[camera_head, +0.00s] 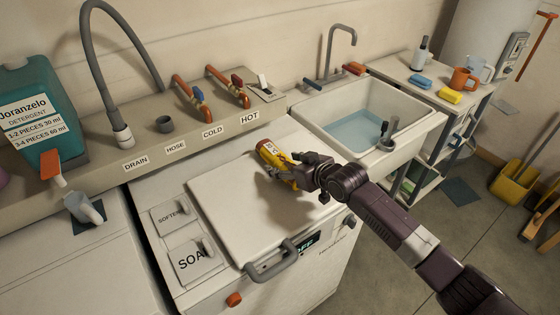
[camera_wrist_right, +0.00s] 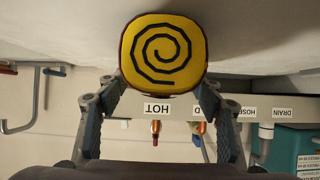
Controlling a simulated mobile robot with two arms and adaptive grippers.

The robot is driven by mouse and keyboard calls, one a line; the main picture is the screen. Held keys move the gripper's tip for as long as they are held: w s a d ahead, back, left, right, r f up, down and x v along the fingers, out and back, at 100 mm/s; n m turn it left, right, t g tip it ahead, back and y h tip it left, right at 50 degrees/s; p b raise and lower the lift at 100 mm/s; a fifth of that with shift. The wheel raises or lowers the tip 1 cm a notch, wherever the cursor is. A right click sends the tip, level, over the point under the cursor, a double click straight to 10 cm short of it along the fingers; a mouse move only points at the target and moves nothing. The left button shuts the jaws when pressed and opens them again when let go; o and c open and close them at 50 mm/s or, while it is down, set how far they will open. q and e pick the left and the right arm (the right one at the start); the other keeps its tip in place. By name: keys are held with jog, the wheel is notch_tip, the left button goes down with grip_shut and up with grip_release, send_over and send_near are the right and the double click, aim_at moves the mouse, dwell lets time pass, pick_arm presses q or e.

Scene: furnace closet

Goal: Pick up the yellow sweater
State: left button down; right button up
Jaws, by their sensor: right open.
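A yellow thing (camera_head: 272,152) with a red and white patch is on or just above the white washer lid, at the tip of my right gripper (camera_head: 291,172). In the right wrist view a yellow rounded-square face (camera_wrist_right: 163,55) with a dark spiral is between the spread fingers, close to their tips. It looks like a folded or rolled item; I cannot tell for certain that it is the sweater. The right gripper is open; whether the fingers touch the thing is unclear. My left gripper is not in view.
The washer lid (camera_head: 225,190) has a grey handle (camera_head: 272,262) at its front. Behind stand a grey hose (camera_head: 122,132) and HOT and COLD taps. A detergent jug (camera_head: 40,100) is at left. A water-filled sink (camera_head: 365,128) and a shelf (camera_head: 405,75) are at right.

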jog(key=shift+x, duration=1.45)
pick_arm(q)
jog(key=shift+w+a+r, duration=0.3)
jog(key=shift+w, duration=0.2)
pick_arm(e)
jog(key=shift+r, duration=0.1)
jog(key=shift+c, duration=0.3)
jog(key=c, duration=1.4)
jog(key=shift+r, duration=0.15)
